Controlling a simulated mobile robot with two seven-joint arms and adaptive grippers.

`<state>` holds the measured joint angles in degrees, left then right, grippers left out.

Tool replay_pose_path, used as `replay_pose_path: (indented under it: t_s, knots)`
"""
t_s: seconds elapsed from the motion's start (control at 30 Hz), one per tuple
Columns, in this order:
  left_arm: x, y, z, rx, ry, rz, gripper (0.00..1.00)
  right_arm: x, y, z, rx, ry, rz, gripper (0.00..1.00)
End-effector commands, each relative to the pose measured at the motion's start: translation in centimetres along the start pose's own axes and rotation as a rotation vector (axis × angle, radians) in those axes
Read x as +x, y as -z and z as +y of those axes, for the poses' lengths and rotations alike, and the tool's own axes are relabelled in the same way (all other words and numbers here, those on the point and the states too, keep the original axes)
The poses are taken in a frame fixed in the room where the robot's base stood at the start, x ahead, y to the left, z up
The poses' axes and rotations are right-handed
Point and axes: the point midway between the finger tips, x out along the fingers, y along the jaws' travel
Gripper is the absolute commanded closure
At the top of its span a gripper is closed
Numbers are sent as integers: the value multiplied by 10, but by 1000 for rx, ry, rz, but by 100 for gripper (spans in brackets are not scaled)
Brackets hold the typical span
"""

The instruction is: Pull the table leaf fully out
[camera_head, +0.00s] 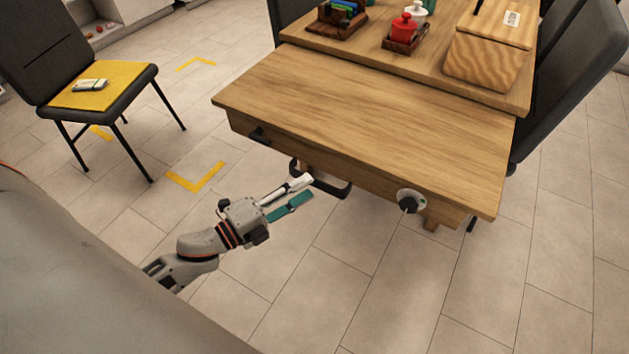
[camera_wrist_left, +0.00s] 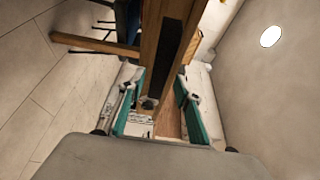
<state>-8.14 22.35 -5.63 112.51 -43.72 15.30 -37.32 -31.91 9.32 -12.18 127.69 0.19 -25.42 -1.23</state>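The table leaf (camera_head: 370,118) is a wooden panel that extends out from the front of the main table top (camera_head: 440,80). A dark bar handle (camera_head: 332,188) hangs at the lower front of the leaf. My left gripper (camera_head: 305,190) is open just in front of the handle, with its fingertips close to the bar; I cannot tell whether they touch it. The left wrist view shows the two teal fingers (camera_wrist_left: 158,95) spread apart, with a wooden part and a dark strip (camera_wrist_left: 170,50) beyond and between them. My right gripper is not in view.
A round dial (camera_head: 410,201) and a black fitting (camera_head: 258,135) sit on the leaf's front. A chair with a yellow seat (camera_head: 112,86) stands at left. A wooden box (camera_head: 488,55) and a red pot (camera_head: 403,28) are on the table. The floor in front is clear.

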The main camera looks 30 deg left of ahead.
Motion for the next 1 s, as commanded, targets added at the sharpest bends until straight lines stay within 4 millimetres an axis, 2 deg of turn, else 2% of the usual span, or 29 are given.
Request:
replay_pose_path:
  t_s: [0.1, 0.3, 0.67, 0.7, 0.8, 1.0]
  knots:
    - [19, 0, -1, 3, 1, 1, 67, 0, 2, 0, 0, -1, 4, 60]
    - [37, 0, 0, 1, 0, 0, 67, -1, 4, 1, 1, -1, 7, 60]
    - [42, 0, 0, 1, -1, -1, 67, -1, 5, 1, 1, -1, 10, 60]
    - [42, 0, 0, 1, -1, -1, 77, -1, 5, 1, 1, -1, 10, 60]
    - [42, 0, 0, 1, -1, -1, 100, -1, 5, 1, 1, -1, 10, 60]
    - [40, 1, 0, 1, -1, -1, 100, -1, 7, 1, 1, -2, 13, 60]
